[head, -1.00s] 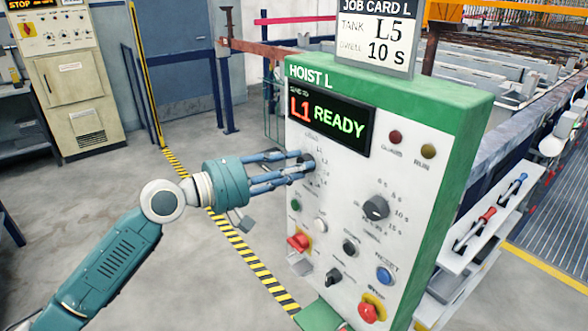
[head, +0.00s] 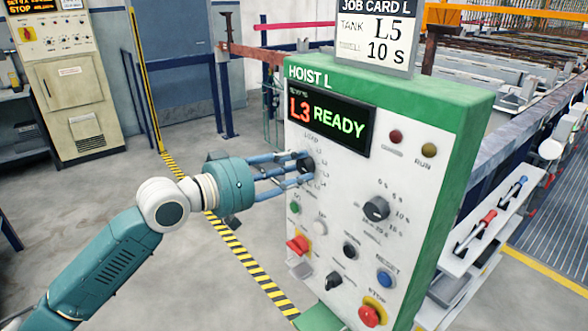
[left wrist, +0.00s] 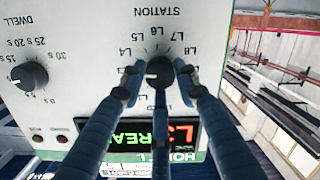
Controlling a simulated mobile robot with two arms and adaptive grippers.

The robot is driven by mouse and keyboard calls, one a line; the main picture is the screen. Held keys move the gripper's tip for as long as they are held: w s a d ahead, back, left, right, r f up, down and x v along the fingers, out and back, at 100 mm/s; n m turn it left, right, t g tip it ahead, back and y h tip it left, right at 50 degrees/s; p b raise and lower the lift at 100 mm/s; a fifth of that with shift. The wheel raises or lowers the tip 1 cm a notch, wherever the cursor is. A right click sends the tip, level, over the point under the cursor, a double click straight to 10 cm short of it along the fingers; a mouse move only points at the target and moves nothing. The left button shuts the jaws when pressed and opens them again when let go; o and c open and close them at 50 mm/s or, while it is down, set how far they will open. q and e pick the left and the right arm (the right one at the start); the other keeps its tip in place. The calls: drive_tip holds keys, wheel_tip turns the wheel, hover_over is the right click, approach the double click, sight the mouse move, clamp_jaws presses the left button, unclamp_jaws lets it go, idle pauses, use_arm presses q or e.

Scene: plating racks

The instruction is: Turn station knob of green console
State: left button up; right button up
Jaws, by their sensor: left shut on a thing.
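The green console (head: 465,110), labelled HOIST L, has a white front panel and a display (head: 328,118) reading "L3 READY". Its black station knob (head: 306,163) is at the left of the panel, below the display. My left gripper (head: 300,168) is shut on the station knob. In the left wrist view the knob (left wrist: 159,72) sits between the fingers of the gripper, under the upside-down STATION label with marks such as L4 to L8. The job card (head: 377,35) on top reads "TANK L5, 10 S". My right gripper is not in view.
The black dwell knob (head: 376,209) is right of the station knob. Below are several smaller controls, including a blue reset button (head: 384,278) and a red stop button (head: 370,315). A shelf with hand tools (head: 478,230) stands at the right. The floor at left is open.

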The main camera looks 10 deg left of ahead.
use_arm(q)
drive_tip(key=m, duration=0.5)
drive_tip(key=shift+t+y, duration=0.4)
drive_tip(key=m+t, duration=0.1)
drive_tip(key=m, duration=0.4)
drive_tip(key=shift+s, duration=0.1)
drive_tip(key=o, duration=1.2)
drive_tip(key=shift+d, duration=0.1)
drive_tip(key=shift+c, duration=0.2)
drive_tip(key=v, duration=1.2)
